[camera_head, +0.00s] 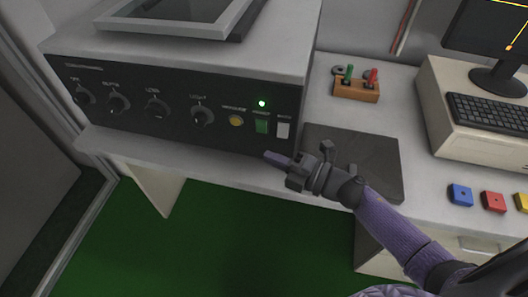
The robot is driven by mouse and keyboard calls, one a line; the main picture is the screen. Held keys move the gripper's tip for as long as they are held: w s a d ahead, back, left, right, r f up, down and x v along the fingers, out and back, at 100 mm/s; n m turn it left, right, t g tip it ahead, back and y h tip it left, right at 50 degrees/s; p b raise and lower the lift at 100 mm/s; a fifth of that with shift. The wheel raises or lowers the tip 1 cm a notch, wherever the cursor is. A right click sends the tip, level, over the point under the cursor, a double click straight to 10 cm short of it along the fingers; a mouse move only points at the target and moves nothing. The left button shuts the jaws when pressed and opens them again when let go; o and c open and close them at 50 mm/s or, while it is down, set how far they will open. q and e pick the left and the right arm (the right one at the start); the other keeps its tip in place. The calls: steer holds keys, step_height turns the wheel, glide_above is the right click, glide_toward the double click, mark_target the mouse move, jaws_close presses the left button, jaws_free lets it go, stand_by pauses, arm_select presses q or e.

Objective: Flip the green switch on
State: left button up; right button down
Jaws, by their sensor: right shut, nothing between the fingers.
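The green switch (262,127) is on the right part of the black front panel (190,128) of a large grey machine. A small green light (262,104) glows just above it. A white switch (283,130) is to its right and a round yellow button (236,121) to its left. My right gripper (270,156) is shut and empty, its tips just below the green switch, in front of the panel's lower edge. I see a gap in the picture between tips and switch; the depth between them is hard to tell. My left gripper is not in view.
Several black knobs (157,108) line the panel's left part. A dark flat plate (362,160) lies on the white table right of the machine. Behind it stands a wooden block (357,90) with green and red pieces. A keyboard (490,114) and blue block (460,195) are at right.

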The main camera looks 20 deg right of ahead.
steer(key=v, duration=0.7)
steer(key=shift+d+f, duration=0.2)
steer(key=shift+d, duration=0.05)
steer(key=shift+w, duration=0.1)
